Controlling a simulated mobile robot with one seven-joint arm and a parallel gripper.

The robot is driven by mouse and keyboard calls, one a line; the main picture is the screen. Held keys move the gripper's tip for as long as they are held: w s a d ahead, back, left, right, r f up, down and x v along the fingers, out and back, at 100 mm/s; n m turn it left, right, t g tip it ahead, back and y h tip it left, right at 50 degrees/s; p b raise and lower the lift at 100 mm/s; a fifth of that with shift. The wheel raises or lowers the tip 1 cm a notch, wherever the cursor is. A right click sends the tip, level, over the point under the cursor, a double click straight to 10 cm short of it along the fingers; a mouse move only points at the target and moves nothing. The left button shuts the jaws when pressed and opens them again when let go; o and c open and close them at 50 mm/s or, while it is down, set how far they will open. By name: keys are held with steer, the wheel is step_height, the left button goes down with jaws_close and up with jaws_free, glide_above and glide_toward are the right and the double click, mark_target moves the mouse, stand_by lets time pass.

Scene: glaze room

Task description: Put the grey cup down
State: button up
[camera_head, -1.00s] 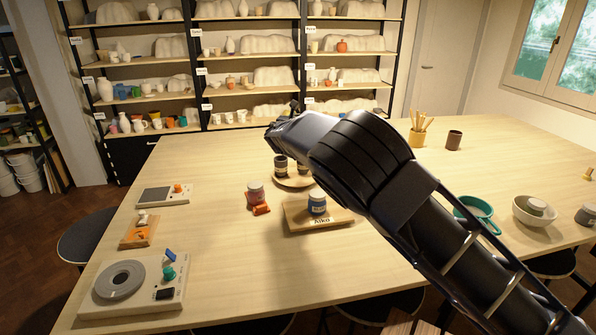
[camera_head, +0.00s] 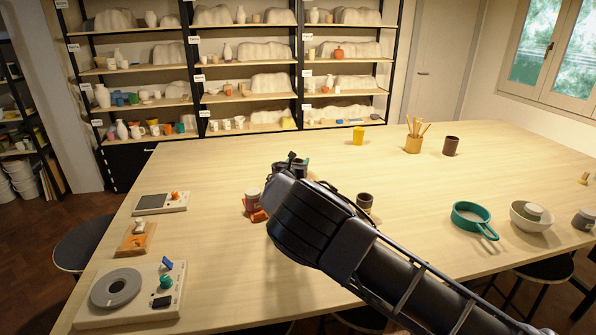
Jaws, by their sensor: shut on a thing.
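My gripper (camera_head: 291,163) is seen from behind, over the middle of the table, to the left of the round wooden board. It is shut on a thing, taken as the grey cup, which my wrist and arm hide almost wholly. Its height above the table cannot be judged. A dark brown cup (camera_head: 365,201) stands on the round board just right of my arm. A red-labelled jar (camera_head: 252,198) stands left of my wrist, with an orange thing (camera_head: 259,216) beside it.
A teal sieve (camera_head: 472,217), a bowl (camera_head: 527,222) and a grey jar (camera_head: 584,219) stand at the right. A yellow cup (camera_head: 358,135), a brush pot (camera_head: 413,144) and a brown cup (camera_head: 451,146) stand at the back. Scales and a turntable (camera_head: 117,284) line the left.

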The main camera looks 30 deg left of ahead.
steer(key=shift+f, duration=1.75)
steer(key=shift+f, duration=0.2)
steer(key=o, duration=0.8)
steer(key=shift+c, duration=0.2)
steer(key=shift+r, duration=0.2)
steer(key=v, duration=1.2)
